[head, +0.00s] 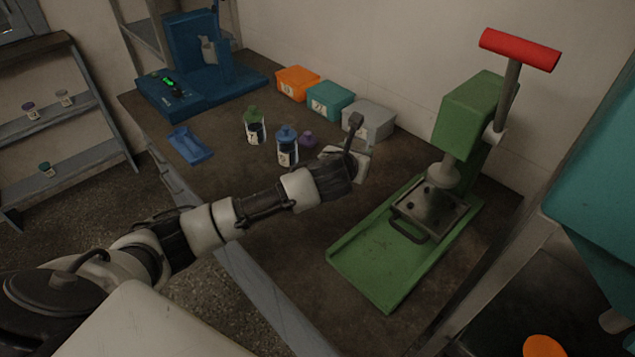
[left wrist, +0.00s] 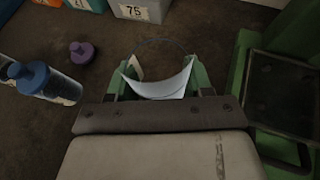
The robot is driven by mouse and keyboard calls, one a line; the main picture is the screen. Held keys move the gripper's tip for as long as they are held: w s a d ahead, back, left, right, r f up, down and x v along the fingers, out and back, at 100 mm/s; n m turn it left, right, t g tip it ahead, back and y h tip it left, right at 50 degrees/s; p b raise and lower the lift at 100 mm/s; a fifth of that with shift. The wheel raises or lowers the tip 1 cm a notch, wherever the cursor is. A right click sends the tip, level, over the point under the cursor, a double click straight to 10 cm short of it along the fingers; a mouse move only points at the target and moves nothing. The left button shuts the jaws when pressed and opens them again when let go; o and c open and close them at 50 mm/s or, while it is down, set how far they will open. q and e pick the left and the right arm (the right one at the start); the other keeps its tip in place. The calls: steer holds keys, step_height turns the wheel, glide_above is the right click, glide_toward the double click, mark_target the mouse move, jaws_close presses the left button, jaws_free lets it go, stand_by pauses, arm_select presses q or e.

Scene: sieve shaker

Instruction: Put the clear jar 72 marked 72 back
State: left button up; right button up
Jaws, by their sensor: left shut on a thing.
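My left gripper (head: 357,163) is over the table, to the left of the green press. In the left wrist view, its green fingers (left wrist: 160,82) are shut on a clear jar with a curved white label (left wrist: 163,85). The jar's faint round outline shows between and beyond the fingers. The marking on its label cannot be read. A purple lid (left wrist: 82,53) lies on the table to the left of the gripper; it also shows in the head view (head: 308,138). My right gripper is not in view.
A blue-lidded jar (head: 287,146) and a green-lidded jar (head: 254,127) stand nearby. Orange (head: 298,83), teal (head: 331,100) and grey (head: 370,121) boxes line the wall. The green press (head: 405,240) is at right, a blue tray (head: 190,145) at left. Small jars stand on a shelf (head: 60,118).

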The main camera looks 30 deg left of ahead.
arm_select(q)
steer(key=a+f, duration=0.1)
steer(key=a, duration=0.1)
steer(key=s+a+f, duration=0.1)
steer(key=a+f, duration=0.1)
steer(key=a, duration=0.1)
steer(key=s+a+f, duration=0.1)
steer(key=a+f, duration=0.1)
steer(key=a, duration=0.1)
steer(key=shift+s+a, duration=0.1)
steer(key=shift+a, duration=0.1)
step_height(320, 180, down, 4)
steer(key=shift+f, duration=0.1)
steer(key=o, duration=1)
steer(key=shift+c, duration=0.2)
steer(key=v, duration=1.2)
steer(key=shift+s, duration=0.1)
steer(key=shift+f, duration=0.1)
